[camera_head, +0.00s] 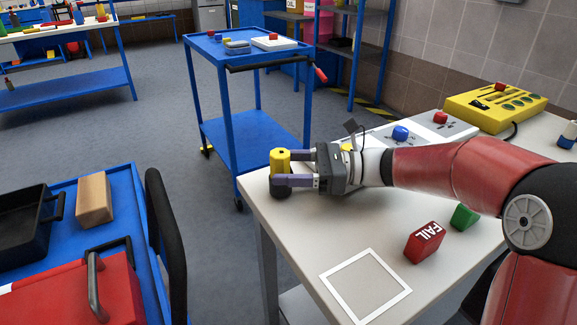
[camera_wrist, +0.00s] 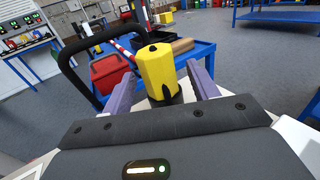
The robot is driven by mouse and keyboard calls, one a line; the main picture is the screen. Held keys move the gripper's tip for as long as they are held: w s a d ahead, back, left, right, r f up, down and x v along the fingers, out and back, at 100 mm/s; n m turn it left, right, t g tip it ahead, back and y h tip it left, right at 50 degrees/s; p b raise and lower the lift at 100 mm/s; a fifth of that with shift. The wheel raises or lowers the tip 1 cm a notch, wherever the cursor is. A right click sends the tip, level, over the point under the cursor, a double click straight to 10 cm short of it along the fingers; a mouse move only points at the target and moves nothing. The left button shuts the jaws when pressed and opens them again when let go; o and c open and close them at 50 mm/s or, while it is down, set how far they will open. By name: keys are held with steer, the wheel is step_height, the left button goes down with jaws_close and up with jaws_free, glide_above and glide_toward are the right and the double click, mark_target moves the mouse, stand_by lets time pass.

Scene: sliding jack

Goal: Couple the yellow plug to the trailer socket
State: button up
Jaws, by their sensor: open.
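The yellow plug (camera_head: 279,159) stands upright on a black lower part at the left corner of the white table. My gripper (camera_head: 281,168) reaches in from the right, with its purple fingers spread at the plug. In the wrist view, the yellow plug (camera_wrist: 157,70) rises between the fingers of my gripper (camera_wrist: 160,88), with a visible gap on at least the right side. Its lower end is partly hidden by the gripper body. I cannot tell which fitting is the trailer socket. White plates carrying a blue piece (camera_head: 400,133) and a red piece (camera_head: 441,118) lie behind my arm, partly covered.
A yellow tester box (camera_head: 495,106) with a black cable sits at the table's back. A red FAIL block (camera_head: 424,243), a green block (camera_head: 464,217) and a white square outline (camera_head: 345,299) are at the front. Blue carts stand at left (camera_head: 70,216) and behind (camera_head: 240,128).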

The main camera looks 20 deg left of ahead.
steer(key=shift+d+f, duration=0.1)
steer(key=shift+f, duration=0.05)
steer(key=v, duration=0.7)
steer(key=shift+w+d, duration=0.2)
steer(key=shift+d, duration=0.15)
